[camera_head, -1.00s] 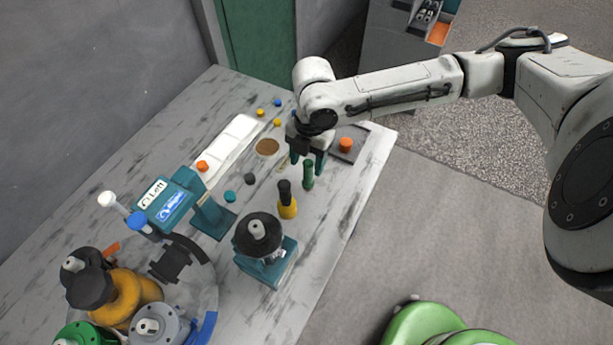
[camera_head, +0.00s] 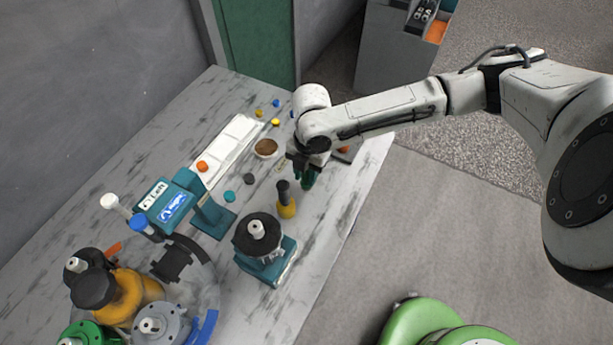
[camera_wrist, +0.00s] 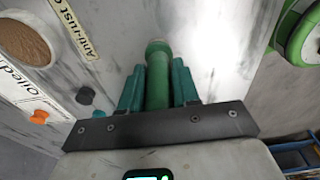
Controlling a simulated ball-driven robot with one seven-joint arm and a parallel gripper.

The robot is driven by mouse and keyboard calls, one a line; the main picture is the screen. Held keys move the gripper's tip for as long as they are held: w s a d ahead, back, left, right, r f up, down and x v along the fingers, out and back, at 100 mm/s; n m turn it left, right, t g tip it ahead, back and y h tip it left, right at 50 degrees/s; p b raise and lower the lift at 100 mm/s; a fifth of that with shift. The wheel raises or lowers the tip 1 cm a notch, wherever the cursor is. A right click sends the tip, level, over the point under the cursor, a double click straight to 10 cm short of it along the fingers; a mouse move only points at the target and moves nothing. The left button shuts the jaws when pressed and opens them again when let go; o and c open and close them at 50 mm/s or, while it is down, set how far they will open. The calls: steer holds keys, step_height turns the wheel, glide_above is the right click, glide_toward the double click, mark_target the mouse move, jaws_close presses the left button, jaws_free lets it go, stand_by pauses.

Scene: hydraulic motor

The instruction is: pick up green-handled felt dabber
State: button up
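The green-handled felt dabber (camera_wrist: 157,85) stands between my gripper's two teal fingers in the wrist view, its pale end pointing away from the gripper. The fingers lie close along both sides of its green handle, with no clear gap. My gripper (camera_head: 306,178) points down over the table's right side in the head view and appears shut on the dabber. There the gripper and fingers hide most of the dabber.
A yellow bottle with a dark top (camera_head: 286,202) stands just left of the gripper. A teal fixture with a black disc (camera_head: 260,236) is nearer. A brown round dish (camera_head: 266,147) and white tray (camera_head: 222,146) lie behind. An orange knob (camera_head: 344,149) is partly hidden.

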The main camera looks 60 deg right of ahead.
jaws_close()
steer(key=shift+r, duration=0.15)
